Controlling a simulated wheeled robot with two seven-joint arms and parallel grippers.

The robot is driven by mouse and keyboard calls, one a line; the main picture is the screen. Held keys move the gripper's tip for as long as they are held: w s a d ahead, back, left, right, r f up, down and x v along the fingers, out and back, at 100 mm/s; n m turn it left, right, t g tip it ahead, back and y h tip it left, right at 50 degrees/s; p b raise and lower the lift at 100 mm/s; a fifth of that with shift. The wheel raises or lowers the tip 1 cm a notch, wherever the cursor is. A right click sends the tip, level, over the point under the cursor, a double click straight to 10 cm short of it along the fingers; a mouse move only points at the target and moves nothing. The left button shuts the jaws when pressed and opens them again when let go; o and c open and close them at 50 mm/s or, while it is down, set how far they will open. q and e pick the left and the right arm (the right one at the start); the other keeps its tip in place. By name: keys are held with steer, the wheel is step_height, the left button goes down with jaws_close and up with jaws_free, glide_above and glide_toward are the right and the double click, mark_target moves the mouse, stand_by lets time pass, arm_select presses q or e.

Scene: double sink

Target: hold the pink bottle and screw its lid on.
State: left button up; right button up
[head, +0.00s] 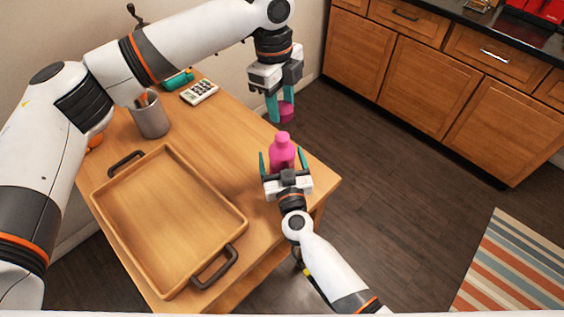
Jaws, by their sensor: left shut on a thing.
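The pink bottle (282,151) stands upright near the right corner of the wooden table, its narrow neck bare. My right gripper (282,160) reaches it from the front, with one teal finger on each side. A gap shows between the fingers and the bottle, so it looks open around it. The bottle's lower part is hidden behind this gripper. My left gripper (280,106) points down from above and is shut on the darker pink lid (287,112). The lid is in the air, beyond the bottle in the head view and apart from it.
A wooden tray (133,240) with dark handles fills the table's front left. A grey pencil cup (150,116), a calculator (199,92) and a teal object (177,80) stand toward the back. Table space between tray and bottle is clear. Wooden cabinets (415,84) stand across the floor.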

steer(key=shift+w+a, duration=0.1)
steer(key=shift+w, duration=0.25)
steer(key=c, duration=1.5)
arm_select(q)
glide_above(282, 137)
steer(key=shift+w+a+f, duration=0.1)
steer(key=shift+f, duration=2.4)
arm_select(e)
steer(key=shift+o, duration=0.2)
arm_select(q)
steer(key=shift+f, duration=0.9)
steer(key=shift+f, duration=0.55)
